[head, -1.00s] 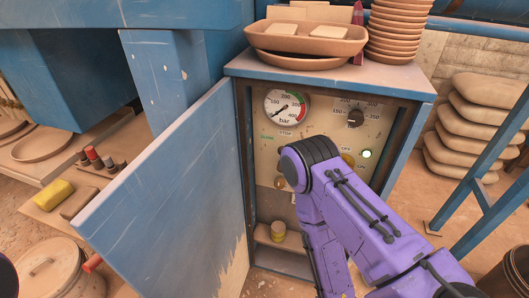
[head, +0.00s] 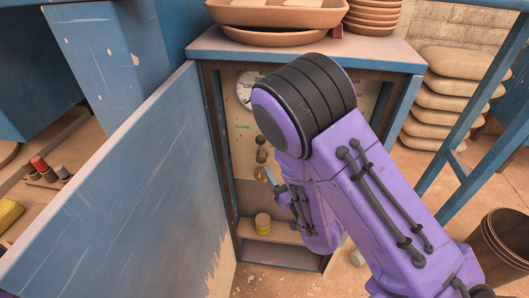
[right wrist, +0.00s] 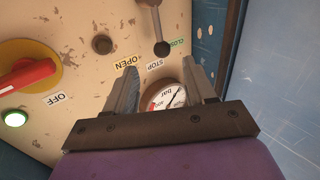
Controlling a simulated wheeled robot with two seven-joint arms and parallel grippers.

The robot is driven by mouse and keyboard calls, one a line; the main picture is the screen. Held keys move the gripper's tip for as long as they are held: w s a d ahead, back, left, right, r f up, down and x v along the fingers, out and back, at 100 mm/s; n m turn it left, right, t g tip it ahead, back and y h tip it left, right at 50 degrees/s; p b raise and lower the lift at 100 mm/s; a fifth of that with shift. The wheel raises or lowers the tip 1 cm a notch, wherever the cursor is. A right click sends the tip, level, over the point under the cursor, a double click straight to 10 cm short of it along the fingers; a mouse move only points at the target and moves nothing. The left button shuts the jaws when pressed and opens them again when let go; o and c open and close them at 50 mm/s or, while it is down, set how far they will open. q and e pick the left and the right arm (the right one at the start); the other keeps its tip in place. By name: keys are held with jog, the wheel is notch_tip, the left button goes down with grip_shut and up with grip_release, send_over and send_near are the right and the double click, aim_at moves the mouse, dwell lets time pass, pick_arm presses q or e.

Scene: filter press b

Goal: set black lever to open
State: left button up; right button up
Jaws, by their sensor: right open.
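The black lever (right wrist: 162,48) shows in the right wrist view, which sees the panel upside down. Its dark round knob lies by the CLOSE label (right wrist: 177,43). The STOP label (right wrist: 155,65) is beside it and the OPEN label (right wrist: 128,63) is farther left. My right gripper (right wrist: 162,72) is open, with its fingers on either side of the lever's line and the knob just beyond the fingertips, not gripped. In the head view the right arm hides much of the panel, and a fingertip (head: 270,177) shows low by it. My left gripper is out of view.
A pressure gauge (right wrist: 168,97) sits between my fingers in the wrist view. A red rotary handle (right wrist: 25,78), a green lamp (right wrist: 15,118) and a brown knob (right wrist: 102,45) are also on the panel. The open blue door (head: 130,190) stands left of the cabinet; bowls (head: 275,14) stand on top.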

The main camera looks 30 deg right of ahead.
aim_at(261, 145)
jog(key=w+b, duration=0.4)
jog(key=w, duration=0.5)
jog(key=shift+d+b, duration=0.2)
jog(key=shift+b, duration=0.2)
jog(key=shift+w, duration=0.6)
jog(key=shift+f, duration=0.1)
grip_shut()
